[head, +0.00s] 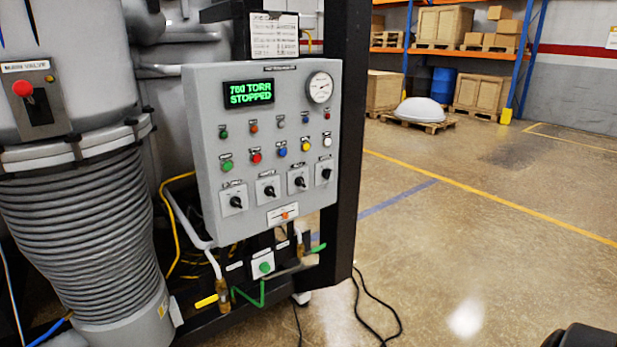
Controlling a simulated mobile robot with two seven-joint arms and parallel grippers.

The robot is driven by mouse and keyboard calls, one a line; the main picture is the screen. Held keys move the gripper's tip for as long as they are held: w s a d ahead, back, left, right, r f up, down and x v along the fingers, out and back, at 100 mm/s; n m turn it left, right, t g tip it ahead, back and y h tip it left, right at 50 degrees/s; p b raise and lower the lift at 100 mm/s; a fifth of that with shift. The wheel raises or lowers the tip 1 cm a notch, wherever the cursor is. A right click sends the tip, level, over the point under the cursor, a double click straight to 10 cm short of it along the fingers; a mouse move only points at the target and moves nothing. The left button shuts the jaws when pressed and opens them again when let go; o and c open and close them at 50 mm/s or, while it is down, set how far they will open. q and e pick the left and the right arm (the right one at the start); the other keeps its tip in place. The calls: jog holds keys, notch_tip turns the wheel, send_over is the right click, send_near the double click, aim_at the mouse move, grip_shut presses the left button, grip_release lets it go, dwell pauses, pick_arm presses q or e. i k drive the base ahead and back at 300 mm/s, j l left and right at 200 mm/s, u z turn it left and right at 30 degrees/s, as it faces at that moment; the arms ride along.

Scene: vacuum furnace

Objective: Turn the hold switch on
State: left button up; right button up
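The grey control panel (205,110) faces me at the left of centre. Its lower row has several black rotary switches on pale square plates: a far left one (235,201), one beside it (268,190), a third (299,181) and a far right one (326,173). Their labels are too small to read, so I cannot tell which is the hold switch or its setting. A small orange control (285,214) sits below them. The green display (248,93) reads 760 TORR STOPPED. Neither gripper is in view.
A ribbed bellows (85,235) and a red-knobbed box (35,97) stand left of the panel. Below it are a green button (264,267) and valve handles. Black cables (375,310) lie on the floor. The floor right of the panel is largely clear.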

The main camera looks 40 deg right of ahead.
aim_at(300, 180)
jog(key=i+l, duration=0.1)
jog(key=l, duration=0.45)
jog(key=i+l+u, duration=0.15)
jog(key=l, duration=0.9)
jog(key=i+l+u, duration=0.15)
jog(key=l, duration=0.4)
